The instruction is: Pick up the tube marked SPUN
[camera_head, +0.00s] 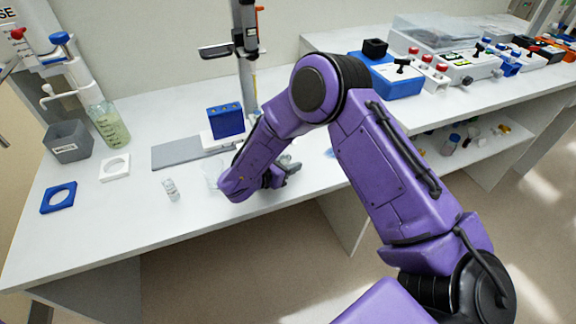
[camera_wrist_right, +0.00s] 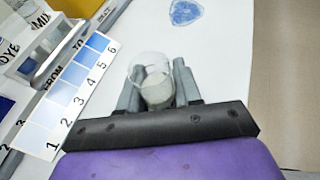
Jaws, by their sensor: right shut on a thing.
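My right gripper (camera_wrist_right: 157,75) is shut on a clear, rounded vessel (camera_wrist_right: 155,90) with whitish contents, which sits between the two grey fingers in the right wrist view. No marking on it is readable, so I cannot tell whether it is the tube marked SPUN. In the head view the right gripper (camera_head: 285,168) is low over the white bench, partly hidden by my purple forearm, and the held vessel cannot be made out. A small clear vial (camera_head: 171,190) with a label stands on the bench to the left; its label is too small to read. My left gripper is not in view.
A blue block (camera_head: 226,120), a grey mat (camera_head: 178,153) and a tall stand (camera_head: 246,60) are behind the gripper. A numbered blue-shade card (camera_wrist_right: 75,100) lies beside the gripper.

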